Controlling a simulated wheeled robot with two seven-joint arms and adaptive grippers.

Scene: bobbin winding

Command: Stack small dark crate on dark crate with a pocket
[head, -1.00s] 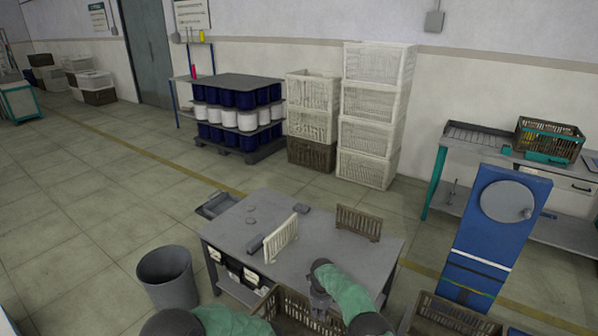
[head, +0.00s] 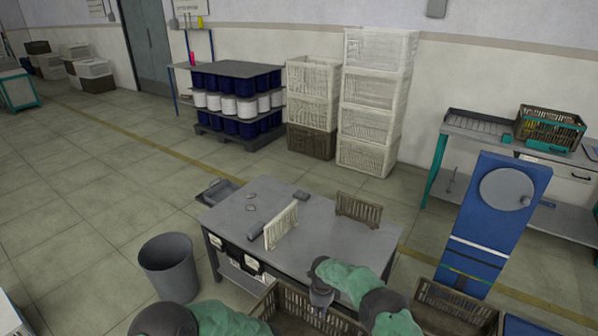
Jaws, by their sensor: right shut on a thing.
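A brown slatted crate (head: 292,301) is at the bottom centre, in front of the grey table, cut off by the lower picture edge. My right gripper (head: 321,300) is shut on its far wall; the fingertips are hard to make out. A second brown crate (head: 455,303) is at the bottom right, also cut off. Another brown slatted crate (head: 568,114) with a teal piece on its front stands on the bench at right. I cannot tell which one has the pocket. My left arm enters at the bottom left; its gripper is out of view.
The grey table (head: 235,213) carries a white slatted panel (head: 281,226), a brown slatted panel (head: 358,210) and small grey parts. A grey bin (head: 167,268) stands left of it, a blue stand (head: 488,222) right.

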